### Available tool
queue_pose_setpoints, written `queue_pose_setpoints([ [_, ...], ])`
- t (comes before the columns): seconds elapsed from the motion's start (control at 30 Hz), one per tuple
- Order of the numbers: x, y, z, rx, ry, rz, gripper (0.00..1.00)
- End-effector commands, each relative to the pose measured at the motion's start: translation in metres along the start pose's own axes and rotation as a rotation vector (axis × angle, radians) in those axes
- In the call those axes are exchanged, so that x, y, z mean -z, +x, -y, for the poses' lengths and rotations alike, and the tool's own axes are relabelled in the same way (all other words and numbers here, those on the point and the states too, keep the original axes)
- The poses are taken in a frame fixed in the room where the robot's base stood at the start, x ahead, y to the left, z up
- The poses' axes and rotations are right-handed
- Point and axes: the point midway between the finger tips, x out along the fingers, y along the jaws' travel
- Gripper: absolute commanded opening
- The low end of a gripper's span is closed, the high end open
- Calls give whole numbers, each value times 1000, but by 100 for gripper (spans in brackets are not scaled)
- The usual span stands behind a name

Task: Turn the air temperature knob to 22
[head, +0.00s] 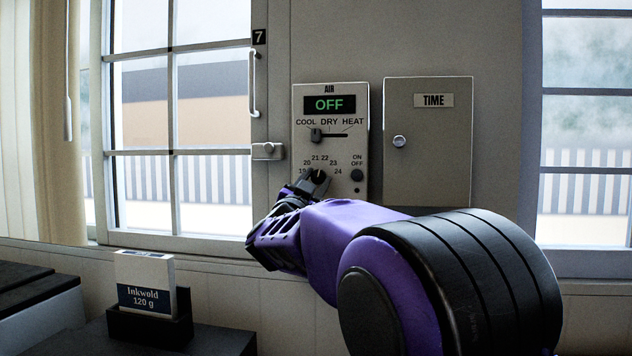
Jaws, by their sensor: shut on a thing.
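The air temperature knob (319,175) is a small black dial low on the white AIR panel (299,145). A scale from 19 to 24 curves around it, with 21 and 22 near the top. My gripper (313,182) reaches the knob from below left, and its fingers are shut on it. The fingers cover much of the knob, and I cannot tell which number it points to. The panel's display (329,105) reads OFF in green. A mode slider (316,135) sits at the left end, under COOL. The round ON/OFF button (356,175) is right of the knob.
A shut box marked TIME (428,165) is on the wall to the right. A latched window (185,150) is to the left. A labelled pack (145,280) stands in a black holder (150,326) at the lower left.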

Motion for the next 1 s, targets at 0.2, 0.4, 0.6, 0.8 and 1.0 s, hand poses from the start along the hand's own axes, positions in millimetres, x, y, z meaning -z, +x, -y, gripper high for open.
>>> queue_pose_setpoints([
  [0.2,1,0,0,1,0,-1,49],
  [0.4,1,0,0,1,-1,-1,72],
  [0.6,0,0,0,1,-1,0,72],
  [0.8,0,-17,1,3,0,2,72],
  [1.0,0,-62,1,4,-1,3,72],
])
